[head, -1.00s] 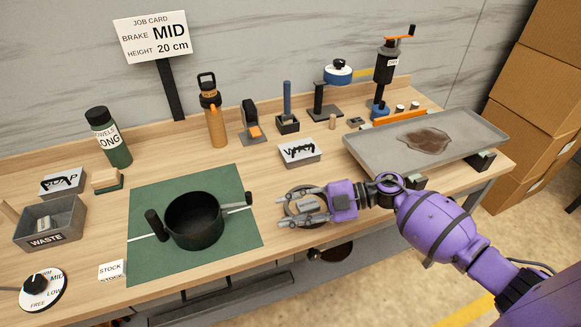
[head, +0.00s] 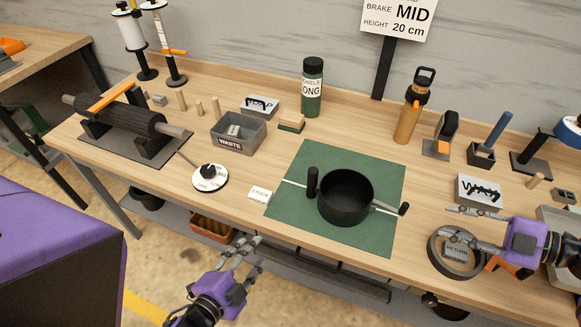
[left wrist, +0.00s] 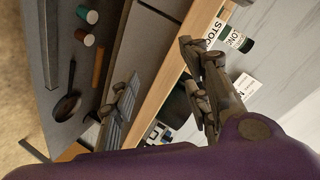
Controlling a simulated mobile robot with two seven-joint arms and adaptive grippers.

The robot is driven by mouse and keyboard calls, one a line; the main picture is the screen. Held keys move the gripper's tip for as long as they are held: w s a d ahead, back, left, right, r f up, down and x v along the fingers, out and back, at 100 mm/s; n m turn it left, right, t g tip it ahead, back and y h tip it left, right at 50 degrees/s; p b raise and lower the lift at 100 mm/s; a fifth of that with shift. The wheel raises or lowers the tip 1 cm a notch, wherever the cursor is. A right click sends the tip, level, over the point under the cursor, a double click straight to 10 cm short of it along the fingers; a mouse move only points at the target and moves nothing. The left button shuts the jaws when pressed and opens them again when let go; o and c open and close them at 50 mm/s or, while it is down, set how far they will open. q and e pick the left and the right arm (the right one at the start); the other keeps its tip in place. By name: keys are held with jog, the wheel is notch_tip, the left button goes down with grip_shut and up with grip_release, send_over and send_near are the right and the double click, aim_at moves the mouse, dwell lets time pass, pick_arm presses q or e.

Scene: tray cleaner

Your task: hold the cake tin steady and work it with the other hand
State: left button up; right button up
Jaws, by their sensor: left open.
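The cake tin (head: 345,197) is a black, round, open pan standing upright on a green mat (head: 300,222). It has a black upright grip on its left side and a handle with a black knob on its right. My left gripper (head: 240,252) is open and empty in front of the bench, left of the tin and apart from it. Its spread fingers (left wrist: 158,68) also show in the left wrist view by the bench edge. My right gripper (head: 458,222) is open above the round RETURN holder (head: 436,262), right of the tin and not touching it.
A roller stand (head: 125,125) is at far left. The mat around the tin is clear.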

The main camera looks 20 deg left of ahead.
pick_arm(q)
jog(key=w+d+r+m+t+h, duration=0.15)
jog(key=w+r+m+h, duration=0.35)
jog(key=m, duration=0.5)
jog(key=w+d+r+m+h, duration=0.25)
jog(key=w+r+m, duration=0.25)
jog(key=r+m, duration=0.3)
jog(key=w+f+m+g, duration=0.1)
jog(key=w+m+g, duration=0.1)
jog(key=m, duration=0.3)
jog(key=w+d+f+m+g, duration=0.1)
jog(key=w+m+g, duration=0.1)
jog(key=w+m, duration=0.3)
jog(key=w+f+m+g+h, duration=0.1)
jog(key=w+m+g, duration=0.1)
jog(key=m, duration=0.3)
jog(key=shift+w+d+f+m, duration=0.15)
jog(key=shift+w+f, duration=0.05)
jog(key=shift+w, duration=0.25)
jog(key=shift+w+d+f+m, duration=0.15)
jog(key=shift+w+f, duration=0.05)
jog(key=shift+w, duration=0.25)
jog(key=shift+c, duration=0.4)
grip_shut()
